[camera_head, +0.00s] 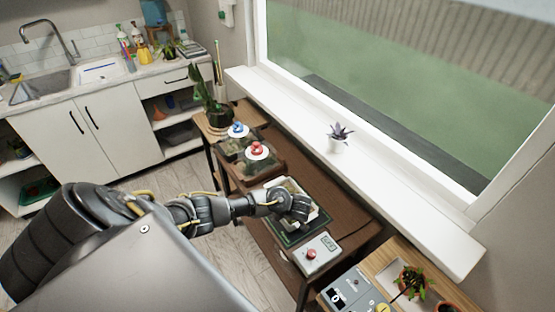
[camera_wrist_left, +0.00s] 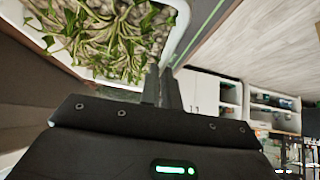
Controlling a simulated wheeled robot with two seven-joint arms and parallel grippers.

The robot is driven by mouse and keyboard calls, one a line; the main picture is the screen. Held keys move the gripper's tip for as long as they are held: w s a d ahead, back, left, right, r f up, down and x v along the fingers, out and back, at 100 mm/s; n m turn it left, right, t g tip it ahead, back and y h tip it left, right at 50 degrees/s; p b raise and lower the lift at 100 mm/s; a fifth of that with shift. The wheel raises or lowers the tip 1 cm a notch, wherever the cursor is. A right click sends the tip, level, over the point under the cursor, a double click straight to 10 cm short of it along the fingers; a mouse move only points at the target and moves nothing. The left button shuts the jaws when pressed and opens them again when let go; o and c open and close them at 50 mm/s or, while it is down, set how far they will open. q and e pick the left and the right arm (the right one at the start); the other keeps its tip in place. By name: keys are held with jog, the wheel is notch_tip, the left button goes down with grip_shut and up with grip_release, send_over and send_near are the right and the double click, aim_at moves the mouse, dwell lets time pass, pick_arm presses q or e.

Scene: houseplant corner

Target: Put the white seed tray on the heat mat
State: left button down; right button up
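The white seed tray (camera_head: 322,217) is at the dark green heat mat (camera_head: 287,239) on the brown bench, largely behind my left gripper (camera_head: 300,207). It lies over the mat, whose front edge shows; I cannot tell whether it touches the mat. In the left wrist view the tray's white rim (camera_wrist_left: 186,32) surrounds leafy green seedlings (camera_wrist_left: 110,35) on pebbly soil. My left gripper's fingers (camera_wrist_left: 162,85) are close together at the rim's near corner and appear shut on it. My right gripper is not in view.
A grey control box (camera_head: 318,254) with a red knob stands beside the mat. Lidded trays with a red knob (camera_head: 257,149) and a blue knob (camera_head: 237,129) stand farther back. A small potted plant (camera_head: 338,140) is on the white windowsill (camera_head: 375,170).

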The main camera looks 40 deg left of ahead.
pick_arm(q)
jog(key=shift+f, duration=0.2)
jog(key=c, duration=1.6)
grip_release()
jog(key=shift+r, duration=0.1)
jog(key=shift+r, duration=0.2)
jog(key=shift+d+r, duration=0.15)
jog(key=shift+d, duration=0.1)
jog(key=b+v, duration=0.1)
jog(key=v, duration=1)
jog(key=shift+s+r, duration=0.15)
jog(key=shift+r, duration=0.05)
